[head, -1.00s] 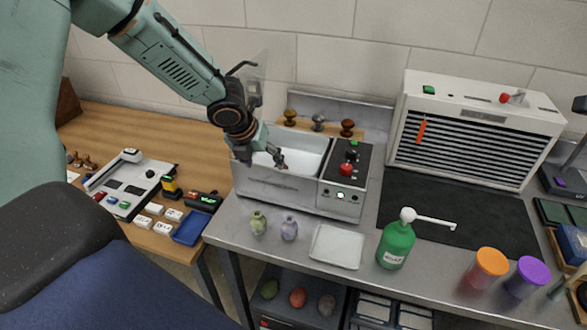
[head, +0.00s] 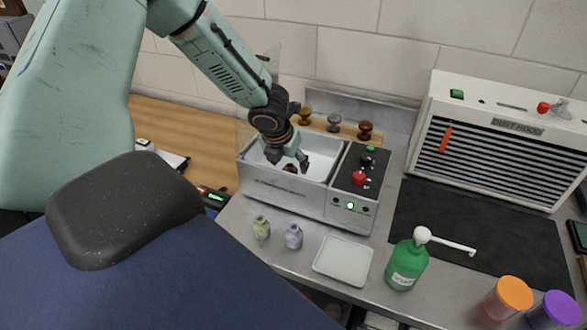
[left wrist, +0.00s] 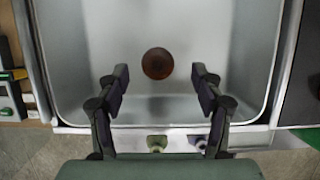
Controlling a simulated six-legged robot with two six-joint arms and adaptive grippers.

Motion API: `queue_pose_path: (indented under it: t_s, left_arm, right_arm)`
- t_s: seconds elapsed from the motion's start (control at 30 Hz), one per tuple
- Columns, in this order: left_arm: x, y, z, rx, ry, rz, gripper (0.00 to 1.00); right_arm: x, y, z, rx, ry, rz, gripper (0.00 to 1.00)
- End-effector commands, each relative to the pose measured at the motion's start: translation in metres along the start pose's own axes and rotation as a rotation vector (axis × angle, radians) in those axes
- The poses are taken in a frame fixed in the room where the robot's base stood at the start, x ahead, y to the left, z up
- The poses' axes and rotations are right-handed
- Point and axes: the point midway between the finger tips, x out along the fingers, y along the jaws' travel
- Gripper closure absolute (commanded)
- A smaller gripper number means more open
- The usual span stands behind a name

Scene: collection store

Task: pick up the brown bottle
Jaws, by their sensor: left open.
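The brown bottle (left wrist: 158,63) shows from above as a dark reddish-brown round shape in the left wrist view. It is inside the pale basin (left wrist: 215,30) of the metal unit. In the head view the bottle (head: 290,168) is a small dark patch, partly hidden by the gripper. My left gripper (left wrist: 158,75) is open, its fingers apart on either side of the bottle's line and a little short of it in the wrist view. In the head view the left gripper (head: 289,162) points down into the basin. My right gripper is not in view.
A control panel (head: 352,190) with a red knob adjoins the basin. Small green (head: 261,228) and lilac (head: 293,236) vases, a white tray (head: 343,260) and a green pump bottle (head: 407,262) stand in front. Mushroom-shaped knobs (head: 334,122) stand behind. The basin walls surround the bottle.

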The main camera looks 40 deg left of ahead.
Motion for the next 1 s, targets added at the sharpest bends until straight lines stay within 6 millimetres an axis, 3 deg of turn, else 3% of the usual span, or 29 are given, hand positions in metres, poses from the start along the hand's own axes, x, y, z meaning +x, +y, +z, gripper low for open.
queue_pose_path:
  t_s: [0.3, 0.67, 1.0]
  left_arm:
    - [0.041, 0.002, 0.004, 0.004, 0.001, 0.001, 0.33]
    - [0.048, 0.0, 0.007, 0.003, 0.0, -0.002, 0.34]
    - [0.047, 0.0, 0.007, 0.004, 0.0, -0.002, 0.63]
  right_arm:
    - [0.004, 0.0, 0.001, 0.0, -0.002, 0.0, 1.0]
    - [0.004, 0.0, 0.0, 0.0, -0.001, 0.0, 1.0]
    - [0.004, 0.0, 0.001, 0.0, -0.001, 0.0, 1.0]
